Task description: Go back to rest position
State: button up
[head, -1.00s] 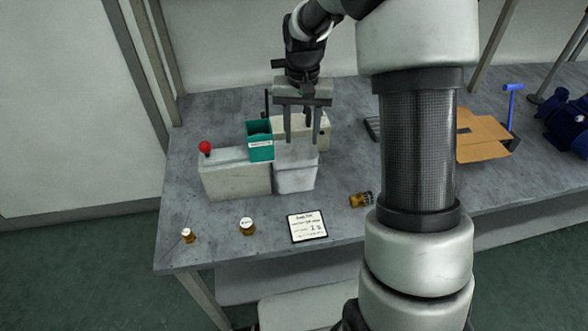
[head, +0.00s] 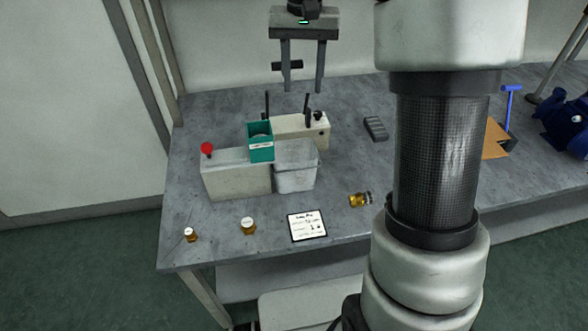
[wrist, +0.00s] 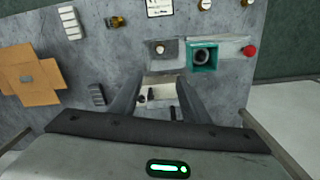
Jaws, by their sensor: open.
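My gripper (head: 303,88) is open and empty. In the head view it hangs above the back of the grey bench (head: 350,225), clear of everything on it. In the wrist view its two fingers (wrist: 152,95) point down toward the bench, with a beige block behind them. My arm stands at the right of the head view and hides part of the bench.
A teal box (head: 261,150) stands by a grey bin (head: 296,178) and a block with a red knob (head: 207,149). Brass fittings (head: 248,226), a label card (head: 307,226) and a blue pump (head: 570,125) are on the bench.

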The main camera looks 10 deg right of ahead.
jog(key=s+r+n+t+p, duration=0.25)
jog(key=s+r+p, duration=0.25)
jog(key=s+r, duration=0.75)
jog(key=s+f+t+p, duration=0.1)
jog(key=s+t+p, duration=0.1)
jog(key=s, duration=1)
jog(key=shift+s+f+t+p, duration=0.35)
jog(key=shift+s+f+t, duration=0.05)
jog(key=shift+t, duration=0.15)
